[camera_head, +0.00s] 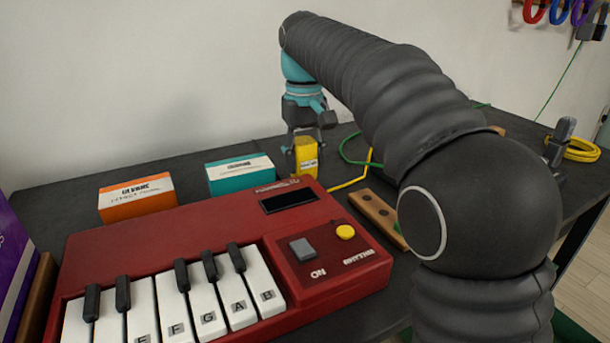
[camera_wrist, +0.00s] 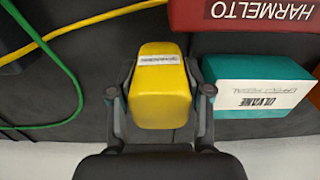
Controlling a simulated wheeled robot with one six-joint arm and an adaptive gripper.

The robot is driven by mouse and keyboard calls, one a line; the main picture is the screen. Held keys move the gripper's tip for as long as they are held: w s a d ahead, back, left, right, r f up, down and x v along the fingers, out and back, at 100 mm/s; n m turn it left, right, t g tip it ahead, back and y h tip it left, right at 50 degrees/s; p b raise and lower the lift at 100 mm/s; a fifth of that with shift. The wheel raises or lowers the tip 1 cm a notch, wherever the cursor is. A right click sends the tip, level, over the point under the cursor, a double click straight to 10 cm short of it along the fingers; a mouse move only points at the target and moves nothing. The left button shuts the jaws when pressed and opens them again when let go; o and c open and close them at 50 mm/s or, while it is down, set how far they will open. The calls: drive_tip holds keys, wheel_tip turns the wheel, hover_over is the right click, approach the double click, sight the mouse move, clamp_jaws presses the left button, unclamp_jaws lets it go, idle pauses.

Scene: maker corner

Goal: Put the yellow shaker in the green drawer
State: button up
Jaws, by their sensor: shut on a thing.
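The yellow shaker (camera_head: 305,157) is a small yellow block with a white label, behind the red keyboard. It also shows between the fingers in the wrist view (camera_wrist: 160,92). My gripper (camera_head: 303,140) points down and is shut on the shaker, one finger on each side of it; the gripper also shows in the wrist view (camera_wrist: 160,95). I cannot tell whether the shaker touches the table.
An orange box (camera_head: 137,197) stands left of the teal one. The red keyboard (camera_head: 150,240) fills the table's front. Yellow (camera_wrist: 70,30) and green (camera_wrist: 72,100) cables run beside the shaker. A wooden strip (camera_head: 378,219) lies right of the keyboard. A wall rises behind.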

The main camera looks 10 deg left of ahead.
wheel_tip(320, 180, down, 2)
drive_tip(key=shift+b, duration=0.65)
drive_tip(key=shift+r, duration=0.15)
drive_tip(key=o, duration=0.8)
drive_tip(key=shift+f, duration=0.2)
drive_tip(key=shift+c, duration=0.2)
drive_tip(key=o, duration=0.4)
drive_tip(key=shift+r, duration=0.1)
